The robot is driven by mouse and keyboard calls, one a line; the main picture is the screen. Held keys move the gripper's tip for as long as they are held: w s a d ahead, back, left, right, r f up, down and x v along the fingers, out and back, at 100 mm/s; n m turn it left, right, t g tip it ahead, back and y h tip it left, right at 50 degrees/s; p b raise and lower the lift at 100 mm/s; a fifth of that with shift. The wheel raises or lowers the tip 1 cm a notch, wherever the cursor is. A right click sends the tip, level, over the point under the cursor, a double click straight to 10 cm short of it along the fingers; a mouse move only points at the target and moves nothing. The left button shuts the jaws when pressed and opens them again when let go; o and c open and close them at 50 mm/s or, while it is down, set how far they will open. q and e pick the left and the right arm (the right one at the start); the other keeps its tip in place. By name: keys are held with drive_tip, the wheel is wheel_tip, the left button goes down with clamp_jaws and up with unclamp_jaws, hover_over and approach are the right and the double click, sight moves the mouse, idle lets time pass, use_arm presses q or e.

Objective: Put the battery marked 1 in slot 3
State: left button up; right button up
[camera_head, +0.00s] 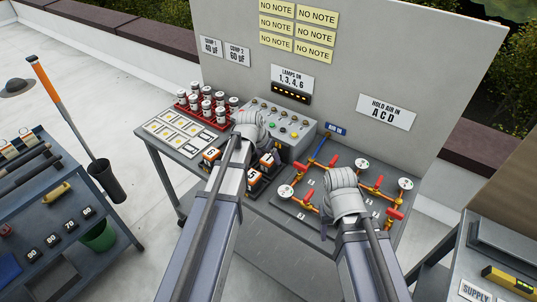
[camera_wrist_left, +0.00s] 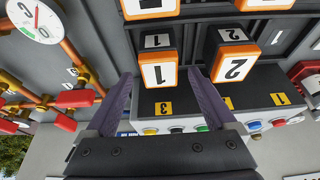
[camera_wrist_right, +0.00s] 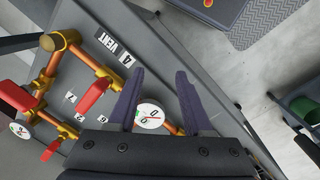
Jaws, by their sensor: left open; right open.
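In the left wrist view, the battery marked 1 (camera_wrist_left: 157,68) is a black block with an orange-edged white face. It stands in front of the yellow label 3 (camera_wrist_left: 164,108) on a grey box. My left gripper (camera_wrist_left: 160,78) is open, one finger on each side of this battery, with visible gaps. The battery marked 2 (camera_wrist_left: 234,66) stands beside it, before label 2, just outside one finger. In the head view my left gripper (camera_head: 250,124) partly hides the battery area. My right gripper (camera_wrist_right: 160,76) is open and empty over the pipe panel.
Batteries marked 6 (camera_head: 211,154) and 5 (camera_head: 253,175) stand close to my left arm. Pipes with red valve handles and gauges (camera_head: 362,164) lie around my right gripper. A red rack of canisters (camera_head: 207,112) is at the left. The button box (camera_head: 285,130) stands behind the batteries.

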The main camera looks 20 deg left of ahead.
use_arm(q)
drive_tip(key=p+v, duration=0.8)
drive_tip(key=v, duration=0.2)
drive_tip(key=s+d+g+y, duration=0.1)
drive_tip(key=s+d+g, duration=0.1)
drive_tip(key=s+d, duration=0.5)
drive_tip(key=s+d+f+g+y, duration=0.1)
drive_tip(key=s+d+g+y, duration=0.1)
drive_tip(key=s+d, duration=0.6)
drive_tip(key=s, duration=0.4)
drive_tip(key=shift+s+f+g, duration=0.3)
drive_tip(key=shift+g, duration=0.1)
